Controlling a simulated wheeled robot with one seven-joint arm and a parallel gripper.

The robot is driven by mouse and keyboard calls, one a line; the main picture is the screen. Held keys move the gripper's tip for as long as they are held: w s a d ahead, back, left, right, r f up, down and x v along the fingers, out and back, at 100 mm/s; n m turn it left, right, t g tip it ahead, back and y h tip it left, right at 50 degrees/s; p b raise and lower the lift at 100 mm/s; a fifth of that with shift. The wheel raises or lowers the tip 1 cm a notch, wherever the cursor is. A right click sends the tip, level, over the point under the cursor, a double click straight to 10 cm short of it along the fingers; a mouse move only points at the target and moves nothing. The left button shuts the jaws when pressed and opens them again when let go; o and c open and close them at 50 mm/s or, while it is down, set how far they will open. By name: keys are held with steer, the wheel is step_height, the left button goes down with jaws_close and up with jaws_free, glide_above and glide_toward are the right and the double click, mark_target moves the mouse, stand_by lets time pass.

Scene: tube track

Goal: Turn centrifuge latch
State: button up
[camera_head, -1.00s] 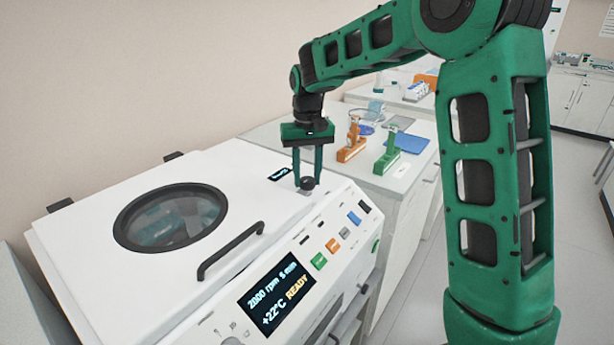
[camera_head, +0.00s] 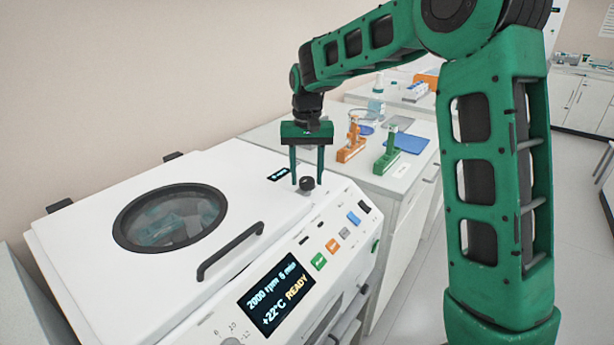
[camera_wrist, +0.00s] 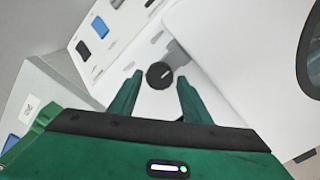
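The centrifuge latch (camera_head: 306,184) is a small round black knob on the right end of the white centrifuge top (camera_head: 240,165). In the wrist view the latch (camera_wrist: 159,75) shows a light line across its face and lies just beyond the fingertips, between their lines. My gripper (camera_head: 306,180) points down at the latch with its fingers apart, one toward each side. In the wrist view my gripper (camera_wrist: 158,82) is open and empty. Whether a finger touches the knob cannot be told. The lid with its round window (camera_head: 170,217) is down.
A black lid handle (camera_head: 230,250) rises from the centrifuge top. The front panel holds a lit display (camera_head: 275,294) reading READY and several coloured buttons. An orange stand (camera_head: 352,140) and a green stand (camera_head: 388,150) are on the bench behind.

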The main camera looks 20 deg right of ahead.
mark_target(307, 179)
steer(key=shift+o, duration=0.3)
steer(key=shift+s, duration=0.1)
step_height(307, 179, up, 11)
steer(key=shift+f, duration=0.15)
stand_by(0.5)
